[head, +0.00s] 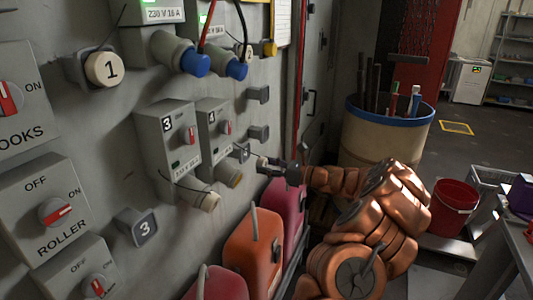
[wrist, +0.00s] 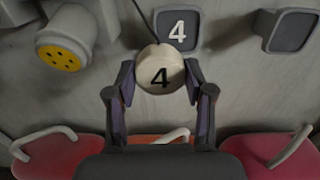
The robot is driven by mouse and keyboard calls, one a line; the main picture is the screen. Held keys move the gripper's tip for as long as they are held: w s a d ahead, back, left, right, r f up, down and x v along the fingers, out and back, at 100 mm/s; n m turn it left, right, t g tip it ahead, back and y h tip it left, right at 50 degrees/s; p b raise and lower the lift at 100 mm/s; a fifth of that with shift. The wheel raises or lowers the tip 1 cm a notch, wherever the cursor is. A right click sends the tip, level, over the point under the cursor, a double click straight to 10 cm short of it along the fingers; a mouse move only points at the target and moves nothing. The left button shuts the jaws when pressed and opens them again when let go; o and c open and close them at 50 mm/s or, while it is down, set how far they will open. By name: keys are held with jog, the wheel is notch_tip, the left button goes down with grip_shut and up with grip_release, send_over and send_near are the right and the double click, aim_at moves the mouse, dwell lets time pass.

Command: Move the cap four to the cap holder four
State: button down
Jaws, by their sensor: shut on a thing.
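The cap four (wrist: 160,72) is a round cream cap with a black 4, between the fingers of my gripper (wrist: 159,88) in the wrist view. My gripper is shut on it. A dark cord runs up from the cap. The cap holder four (wrist: 184,27), a grey square plate with a white 4, is on the wall just above and behind the cap, which overlaps its lower left part. In the head view my gripper (head: 280,168) holds the pale cap (head: 262,163) close to the wall; whether it touches the holder cannot be told.
An open socket with a yellow face (wrist: 60,58) is left of the cap, and a blank grey holder (wrist: 288,30) is to the right. Red and orange jerrycans (head: 253,250) stand below along the wall. A blue-rimmed barrel (head: 384,139) stands beyond my arm.

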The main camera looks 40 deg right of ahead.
jog(key=shift+h, duration=0.4)
jog(key=shift+w+a+r+b, duration=0.1)
jog(key=shift+w+r+b, duration=0.15)
jog(key=shift+w, duration=0.65)
jog(key=shift+w+a+r+b, duration=0.15)
jog(key=shift+w+r, duration=0.15)
jog(key=shift+w, duration=0.55)
jog(key=shift+w+a+r+b, duration=0.1)
jog(key=shift+w+r+b, duration=0.15)
jog(key=shift+w, duration=0.65)
jog(key=shift+r+p, duration=0.1)
jog(key=shift+p, duration=0.65)
jog(key=shift+w+a, duration=0.2)
jog(key=shift+w, duration=0.25)
jog(key=shift+c, duration=1.7)
grip_release()
send_near(245, 153)
jog(key=v, duration=0.5)
jog(key=shift+s+d, duration=0.1)
jog(key=shift+d, duration=0.05)
